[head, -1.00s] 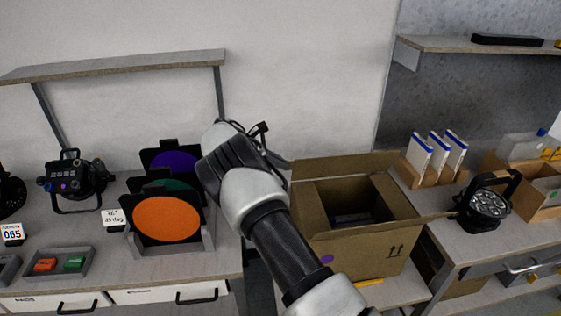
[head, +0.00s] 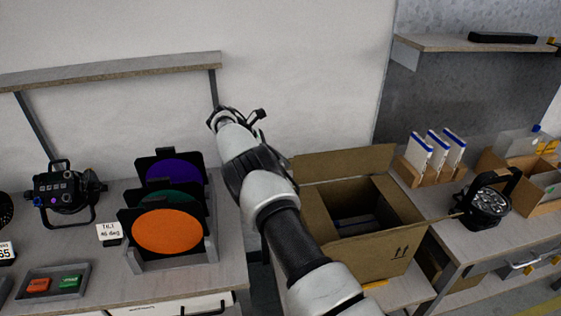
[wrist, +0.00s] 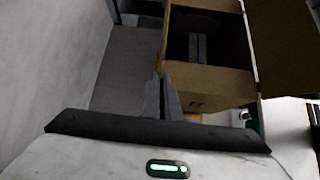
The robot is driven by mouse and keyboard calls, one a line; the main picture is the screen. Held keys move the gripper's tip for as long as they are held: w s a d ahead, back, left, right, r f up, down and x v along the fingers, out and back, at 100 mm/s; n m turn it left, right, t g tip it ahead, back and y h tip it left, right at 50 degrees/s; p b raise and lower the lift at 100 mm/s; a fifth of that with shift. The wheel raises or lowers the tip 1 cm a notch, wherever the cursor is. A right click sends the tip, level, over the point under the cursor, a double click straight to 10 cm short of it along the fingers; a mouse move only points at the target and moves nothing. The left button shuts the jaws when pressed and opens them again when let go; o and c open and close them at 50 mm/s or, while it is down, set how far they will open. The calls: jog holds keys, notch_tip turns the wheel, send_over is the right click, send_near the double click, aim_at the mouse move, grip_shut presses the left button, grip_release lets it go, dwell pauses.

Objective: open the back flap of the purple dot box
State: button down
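The brown cardboard box (head: 367,256) stands open on the right of the head view, its front marked with arrows. Its purple dot is hidden behind my arm. The back flap (head: 343,164) stands raised along the far rim. My gripper (head: 238,117) is left of and above the box, near the wall and apart from the flap. In the wrist view its fingers (wrist: 162,98) lie close together with nothing seen between them. The open box (wrist: 208,82) is beyond them; I cannot tell which flap is the panel (wrist: 282,45) at right.
A rack with an orange disc (head: 167,231) and darker discs stands left of my arm. A black lamp (head: 487,200) and a holder with white panels (head: 437,148) are right of the box. A wall shelf (head: 110,70) hangs at upper left.

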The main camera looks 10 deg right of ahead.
jog(key=shift+s, duration=0.1)
jog(key=c, duration=2)
grip_release()
jog(key=p+v, duration=0.4)
jog(key=v, duration=0.3)
jog(key=shift+a+r, duration=0.15)
jog(key=shift+c, duration=0.2)
